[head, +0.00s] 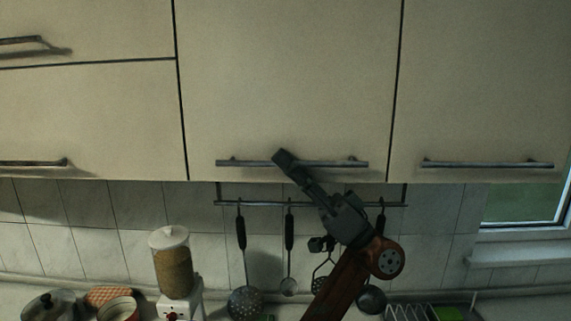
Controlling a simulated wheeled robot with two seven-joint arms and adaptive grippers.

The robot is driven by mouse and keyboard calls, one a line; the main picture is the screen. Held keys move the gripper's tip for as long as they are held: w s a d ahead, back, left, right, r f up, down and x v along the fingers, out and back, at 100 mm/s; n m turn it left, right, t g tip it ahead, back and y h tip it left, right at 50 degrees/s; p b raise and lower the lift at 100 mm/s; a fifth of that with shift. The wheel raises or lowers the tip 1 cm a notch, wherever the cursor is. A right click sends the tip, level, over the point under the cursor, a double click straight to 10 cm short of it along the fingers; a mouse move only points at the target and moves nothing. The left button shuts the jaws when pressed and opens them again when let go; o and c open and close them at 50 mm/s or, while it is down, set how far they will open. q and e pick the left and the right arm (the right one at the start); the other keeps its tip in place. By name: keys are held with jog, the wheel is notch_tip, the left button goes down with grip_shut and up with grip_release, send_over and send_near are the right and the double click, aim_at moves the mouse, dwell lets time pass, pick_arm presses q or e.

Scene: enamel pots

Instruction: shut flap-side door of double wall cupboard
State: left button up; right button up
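The cream double wall cupboard fills the middle and right of the head view. Its flap-side door (285,80) is in the middle, beside the flaps, and looks flush with its neighbours. A dark bar handle (235,163) runs along its lower edge. The other door (485,80) is at the right and looks shut. My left gripper (284,158) reaches up from below, with its fingertips in front of the handle's middle. Its fingers overlap in the picture, so their opening and any contact with the door cannot be told. My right gripper is not in view.
Two flap fronts (80,115) with bar handles are at the left. Below the cupboard a rail (262,203) holds hanging utensils, close to my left arm. A cereal dispenser (173,265), pots and a dish rack (425,312) stand below. A window (525,195) is at right.

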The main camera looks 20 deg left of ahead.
pick_arm(q)
jog(key=v, duration=1.2)
